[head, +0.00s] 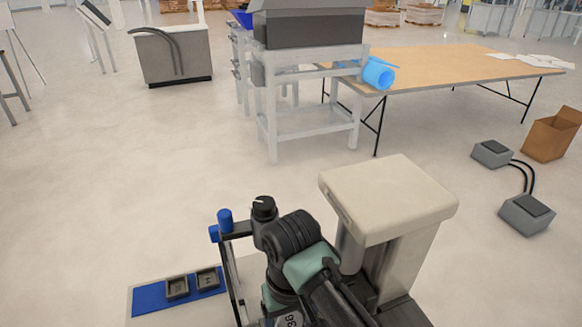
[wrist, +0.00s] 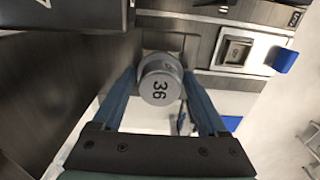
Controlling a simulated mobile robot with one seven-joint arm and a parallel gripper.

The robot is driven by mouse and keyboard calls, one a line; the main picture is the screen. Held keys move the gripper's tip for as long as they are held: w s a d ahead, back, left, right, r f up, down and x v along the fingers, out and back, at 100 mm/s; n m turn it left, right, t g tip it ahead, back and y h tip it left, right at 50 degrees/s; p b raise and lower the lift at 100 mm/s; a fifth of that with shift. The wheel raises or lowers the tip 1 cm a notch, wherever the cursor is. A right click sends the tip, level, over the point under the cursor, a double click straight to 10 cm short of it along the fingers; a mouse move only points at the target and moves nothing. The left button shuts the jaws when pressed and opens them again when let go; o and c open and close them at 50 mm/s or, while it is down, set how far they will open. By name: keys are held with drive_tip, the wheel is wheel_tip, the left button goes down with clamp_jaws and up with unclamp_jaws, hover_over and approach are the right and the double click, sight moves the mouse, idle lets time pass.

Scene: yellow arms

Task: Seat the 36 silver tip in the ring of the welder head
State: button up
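The silver tip (wrist: 160,82), a short round piece marked 36, sits between the blue fingers of my gripper (wrist: 160,78) in the wrist view. Both fingers appear to press its sides, and its numbered face is toward the camera. The tip is close to dark metal parts of the machine at the top of the view. The ring of the welder head cannot be made out; the tip may cover it. In the head view the machine's beige-topped housing (head: 388,198) stands beside my arm. My fingers are hidden there.
Two small square trays (head: 177,288) (head: 207,280) lie on a blue mat (head: 150,298) at lower left. A dark frame with blue knobs (head: 224,218) stands close to my arm. The wrist view shows a square socket (wrist: 238,50) and blue knob (wrist: 285,59) at right.

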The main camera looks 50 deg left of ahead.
drive_tip(key=o, duration=0.3)
drive_tip(key=shift+o, duration=0.2)
drive_tip(key=shift+r, duration=0.1)
wheel_tip(320, 180, up, 13)
drive_tip(key=b, duration=0.1)
idle(0.6)
